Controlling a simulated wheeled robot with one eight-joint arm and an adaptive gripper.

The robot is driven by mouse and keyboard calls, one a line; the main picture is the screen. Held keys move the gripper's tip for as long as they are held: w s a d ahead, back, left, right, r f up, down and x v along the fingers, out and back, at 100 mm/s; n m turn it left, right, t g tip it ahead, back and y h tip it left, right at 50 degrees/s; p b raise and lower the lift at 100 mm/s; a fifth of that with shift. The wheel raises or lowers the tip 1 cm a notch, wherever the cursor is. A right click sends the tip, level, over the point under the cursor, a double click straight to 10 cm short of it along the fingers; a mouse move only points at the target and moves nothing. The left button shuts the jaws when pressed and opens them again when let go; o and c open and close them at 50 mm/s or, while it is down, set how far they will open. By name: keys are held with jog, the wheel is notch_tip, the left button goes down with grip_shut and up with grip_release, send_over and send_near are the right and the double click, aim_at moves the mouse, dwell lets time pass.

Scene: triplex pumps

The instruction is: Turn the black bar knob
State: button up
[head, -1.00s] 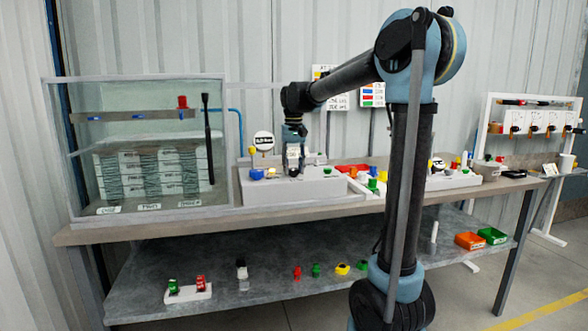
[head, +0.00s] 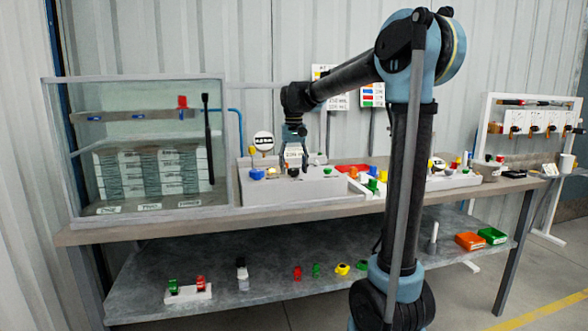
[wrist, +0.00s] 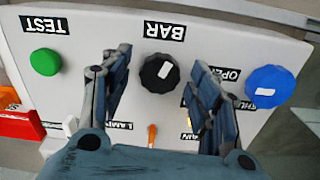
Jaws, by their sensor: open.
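The black bar knob (wrist: 160,73) sits on the white panel below the label BAR, which reads upside down in the wrist view. A white mark shows on its face. My gripper (wrist: 162,72) is open, with one finger on each side of the knob in the picture. Gaps show between the fingers and the knob; I cannot tell how deep the fingertips reach. In the head view my gripper (head: 292,152) is over the grey-white panel box (head: 300,191), above the small, dark knob (head: 293,172).
A blue knob (wrist: 270,86) is right of the right finger, and a green TEST button (wrist: 45,61) is at the left. An orange lever (wrist: 152,134) lies near the palm. In the head view a glass tank (head: 150,150) stands left of the box.

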aim_at(294, 169)
notch_tip(294, 169, up, 12)
dwell(0.6)
jog(key=shift+f, duration=0.1)
jog(key=s+d+f, duration=0.6)
jog(key=s+d, duration=0.2)
jog(key=d, duration=0.1)
jog(key=s+d+f, duration=0.4)
jog(key=s+f, duration=0.4)
jog(key=f, duration=0.1)
jog(key=s+d+f+m+t, duration=0.1)
jog(key=s+d+f, duration=0.3)
jog(key=s+f, duration=0.4)
jog(key=s+d+f+t, duration=0.1)
jog(key=s+d+f, duration=0.4)
jog(key=s+f, duration=0.3)
notch_tip(294, 169, down, 3)
jog(key=shift+m, duration=0.4)
